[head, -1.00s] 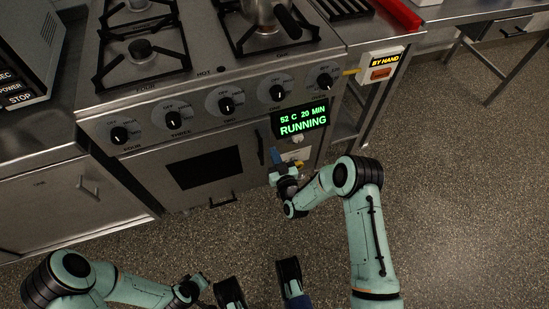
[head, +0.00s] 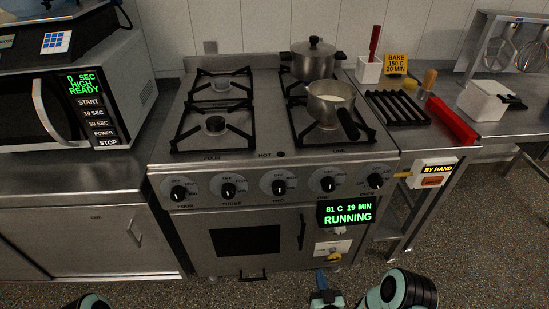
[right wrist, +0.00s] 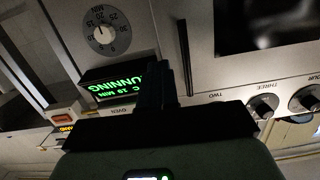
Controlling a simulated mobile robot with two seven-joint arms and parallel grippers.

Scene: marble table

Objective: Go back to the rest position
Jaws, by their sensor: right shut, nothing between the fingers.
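My right gripper (head: 321,279) is low at the bottom of the head view, in front of the oven's lower right side. In the right wrist view its two dark fingers (right wrist: 160,85) are together with nothing between them. They point toward the stove front, near the green display. Only a piece of my left arm shows at the bottom left of the head view, and its gripper is out of the picture.
The stove (head: 262,120) carries a lidded pot (head: 313,63) and a saucepan (head: 328,98). Its display (head: 347,213) reads 81 C, 19 MIN, RUNNING. Floor (head: 500,230) is open at right.

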